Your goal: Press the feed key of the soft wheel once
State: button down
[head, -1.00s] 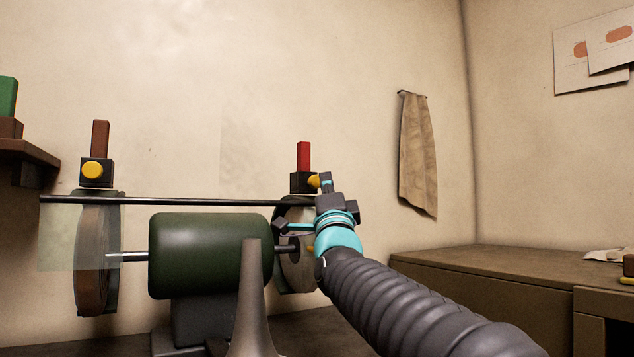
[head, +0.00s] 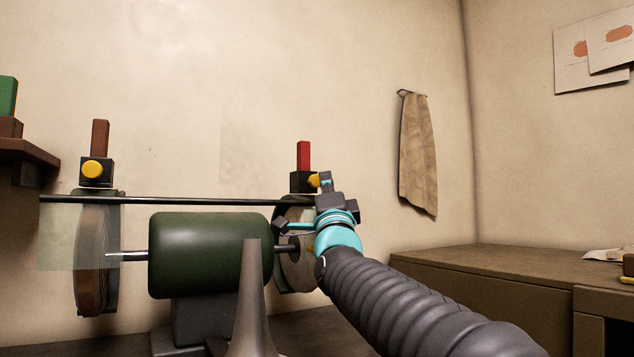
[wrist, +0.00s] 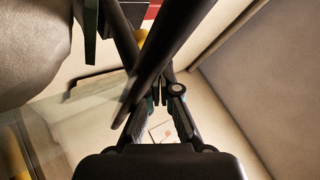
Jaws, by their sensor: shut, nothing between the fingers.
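The green polishing motor (head: 210,255) carries a wheel at each end. The left wheel (head: 92,255) has a black box above it with a round yellow key (head: 95,169) and a brown bar (head: 100,137). The right wheel (head: 297,268), partly hidden by my arm, has a similar box with a yellow key (head: 313,181) and a red bar (head: 303,156). Which wheel is the soft one, I cannot tell. My gripper (head: 326,180) is shut and empty, its tip right beside the right key. Contact is unclear. In the wrist view that key (wrist: 141,37) shows partly behind a dark bar.
A thin black rail (head: 200,201) runs across above the motor, close to my gripper. A clear guard (head: 60,238) stands at the left wheel. A cloth (head: 417,155) hangs on the wall. A bench (head: 480,275) lies to the right.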

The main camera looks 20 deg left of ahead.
jog(key=shift+w+a, duration=0.25)
jog(key=shift+a, duration=0.05)
jog(key=shift+w+a+f, duration=0.15)
jog(key=shift+w+a, duration=0.2)
jog(key=shift+a, duration=0.05)
dwell(1.1)
jog(key=shift+s+d+r+p, duration=0.1)
jog(key=shift+r+p, duration=0.3)
jog(key=shift+r, duration=0.1)
dwell(0.6)
